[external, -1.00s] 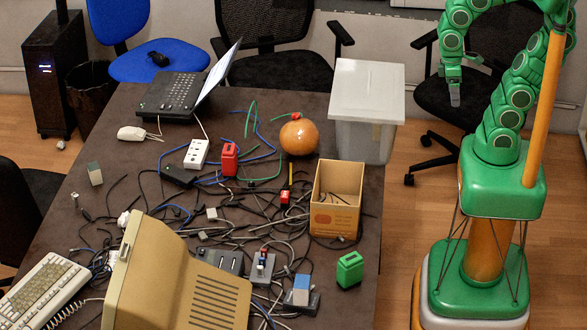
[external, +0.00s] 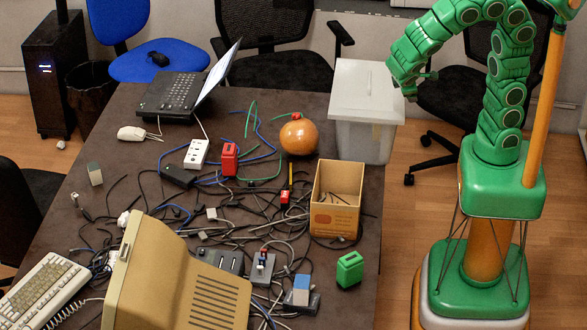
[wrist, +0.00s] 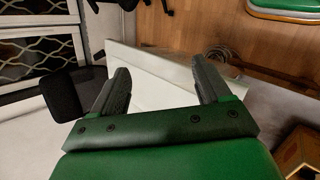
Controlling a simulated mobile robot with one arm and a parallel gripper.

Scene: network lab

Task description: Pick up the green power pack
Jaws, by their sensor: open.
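The green power pack (external: 350,269) stands on the dark table near its right edge, just in front of the open cardboard box. In the external view my gripper (external: 412,92) is at the far right side of the table, by the white lidded bin, well away from the power pack. Its fingers are partly hidden there. In the wrist view my gripper (wrist: 160,92) shows two dark fingers spread apart with nothing between them. The power pack is not visible in the wrist view.
The cardboard box (external: 336,198) stands behind the power pack. The white bin (external: 367,105) stands at the table's far right corner. An orange ball (external: 298,138), a red pack (external: 229,159) and tangled cables cover the middle. A beige monitor (external: 175,280) stands front left.

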